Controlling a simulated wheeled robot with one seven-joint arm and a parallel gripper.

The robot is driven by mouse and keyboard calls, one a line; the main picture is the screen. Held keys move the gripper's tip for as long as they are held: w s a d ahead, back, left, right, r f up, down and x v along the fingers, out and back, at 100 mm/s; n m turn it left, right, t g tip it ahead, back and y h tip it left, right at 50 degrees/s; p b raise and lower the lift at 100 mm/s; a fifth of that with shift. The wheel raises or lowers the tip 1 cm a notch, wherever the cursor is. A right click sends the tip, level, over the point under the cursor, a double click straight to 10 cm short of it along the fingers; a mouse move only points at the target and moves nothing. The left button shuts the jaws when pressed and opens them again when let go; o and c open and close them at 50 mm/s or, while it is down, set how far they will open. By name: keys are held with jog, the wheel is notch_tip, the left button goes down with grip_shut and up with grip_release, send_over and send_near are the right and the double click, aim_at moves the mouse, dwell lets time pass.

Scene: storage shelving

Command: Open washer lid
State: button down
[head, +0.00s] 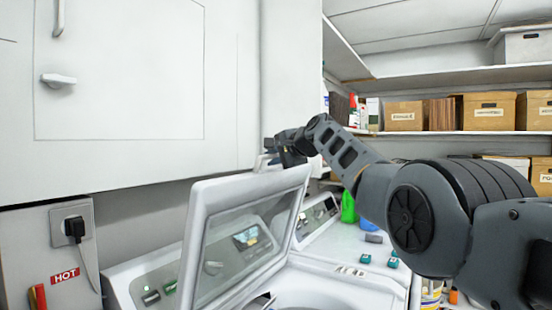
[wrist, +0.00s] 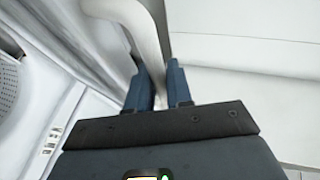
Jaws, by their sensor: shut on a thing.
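The white washer lid (head: 250,184) is raised and tilted up steeply, with a see-through window in its frame. The washer (head: 350,283) lies below it, and part of its round tub opening shows at the bottom of the head view. My gripper (head: 284,155) is at the upper right corner of the lid. In the wrist view, its two blue fingers (wrist: 162,84) are on either side of a white curved rim (wrist: 140,22), shut on the lid's edge. The exact contact is partly hidden by the fingers.
A white cabinet (head: 130,75) hangs above the lid on the left. A green bottle (head: 348,207) and small items stand right of the lid. Shelves with cardboard boxes (head: 404,115) are at the back right. A plug (head: 74,229) sits in the wall outlet at left.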

jog(key=c, duration=1.4)
grip_release()
jog(key=shift+d, duration=0.15)
